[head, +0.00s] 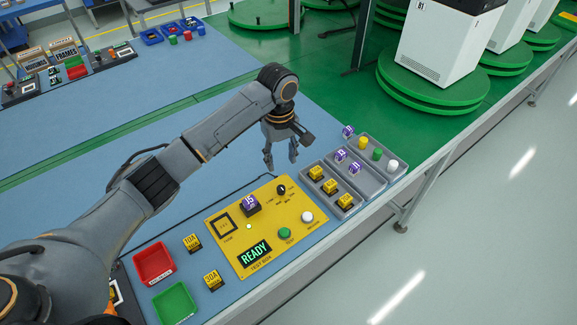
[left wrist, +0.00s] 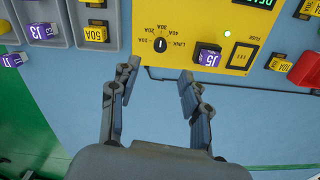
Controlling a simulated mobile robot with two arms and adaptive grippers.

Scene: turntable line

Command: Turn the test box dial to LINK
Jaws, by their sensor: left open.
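The yellow test box (head: 232,238) lies on the blue bench, with READY on its display (head: 254,254). Its small black dial (head: 281,189) sits near the far right corner. In the left wrist view the dial (left wrist: 160,44) appears upside down, with LINK and amp labels around it and a white mark on its face. Which label the mark points to is too small to tell. My left gripper (head: 280,161) is open and empty, just beyond the box's far edge. In the left wrist view its fingertips (left wrist: 158,76) are spread on either side below the dial, apart from it.
A purple J5 block (head: 250,205) sits on the box near the dial. Grey trays (head: 357,202) with yellow and purple blocks stand to the right. A red tray (head: 153,264), a green tray (head: 174,303) and loose yellow blocks (head: 192,242) lie left. The bench beyond the box is clear.

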